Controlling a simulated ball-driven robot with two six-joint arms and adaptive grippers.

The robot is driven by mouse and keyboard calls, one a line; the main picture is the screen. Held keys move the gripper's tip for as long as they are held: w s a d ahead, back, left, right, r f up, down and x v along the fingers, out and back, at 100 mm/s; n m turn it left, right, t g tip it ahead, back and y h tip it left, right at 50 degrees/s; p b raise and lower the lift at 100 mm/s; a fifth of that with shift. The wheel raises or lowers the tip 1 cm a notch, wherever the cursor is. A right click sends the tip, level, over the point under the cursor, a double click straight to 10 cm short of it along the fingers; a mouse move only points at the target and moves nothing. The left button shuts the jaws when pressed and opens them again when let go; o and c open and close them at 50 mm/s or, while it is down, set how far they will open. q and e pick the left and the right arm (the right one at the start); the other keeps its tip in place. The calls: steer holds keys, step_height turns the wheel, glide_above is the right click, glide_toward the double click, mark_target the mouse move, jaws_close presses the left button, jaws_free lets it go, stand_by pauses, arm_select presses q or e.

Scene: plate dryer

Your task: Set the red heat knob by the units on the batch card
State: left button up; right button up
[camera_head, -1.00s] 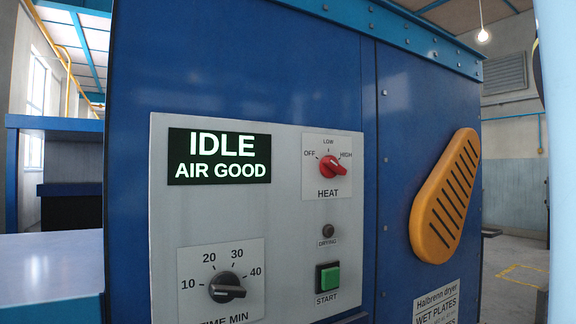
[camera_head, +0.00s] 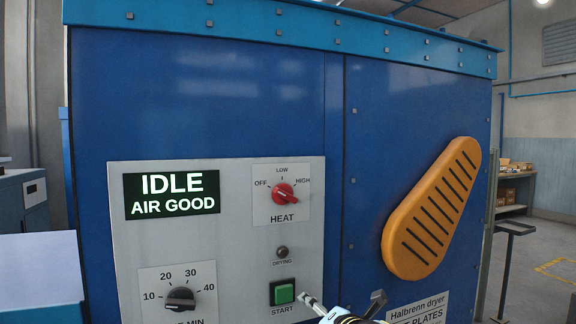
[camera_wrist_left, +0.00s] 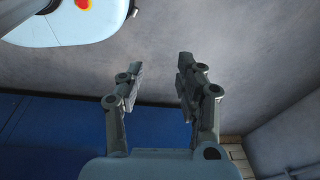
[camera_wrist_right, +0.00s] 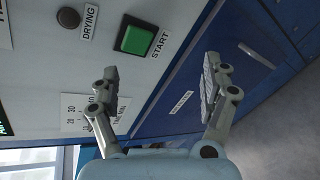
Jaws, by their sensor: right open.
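The red heat knob (camera_head: 284,193) sits on the grey control panel, with OFF at its left, LOW above and HIGH at its right. I cannot tell for sure which mark it points to. The display (camera_head: 171,194) reads IDLE, AIR GOOD. My right gripper (camera_head: 340,300) is open and empty, low in front of the dryer, below and right of the knob. The right wrist view shows its fingers (camera_wrist_right: 162,85) apart, with the green START button behind. My left gripper (camera_wrist_left: 159,65) is open and empty in its wrist view, beside a grey wall. I see no batch card.
Below the knob are the DRYING lamp (camera_head: 282,252) and green START button (camera_head: 284,294). The black time knob (camera_head: 181,298) is at lower left. A dark stand (camera_head: 512,229) and shelf with boxes (camera_head: 513,190) are farther right.

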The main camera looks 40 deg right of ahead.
step_height(320, 180, up, 12)
steer(key=w+f+n+t+p, duration=0.1)
steer(key=w+n+t, duration=0.1)
steer(key=n+t+p, duration=0.2)
steer(key=n, duration=0.2)
glide_toward(288, 193)
steer(key=p+x, duration=0.2)
steer(key=x, duration=0.8)
steer(key=shift+w+d, duration=0.15)
steer(key=shift+w, duration=0.15)
steer(key=shift+w+f, duration=0.1)
steer(key=shift+w, duration=0.1)
arm_select(q)
step_height(288, 193, up, 6)
steer(key=s, duration=0.2)
steer(key=shift+d, duration=0.35)
arm_select(e)
steer(key=shift+w, duration=0.1)
arm_select(q)
steer(key=shift+s, duration=0.15)
arm_select(e)
steer(key=c, duration=1.2)
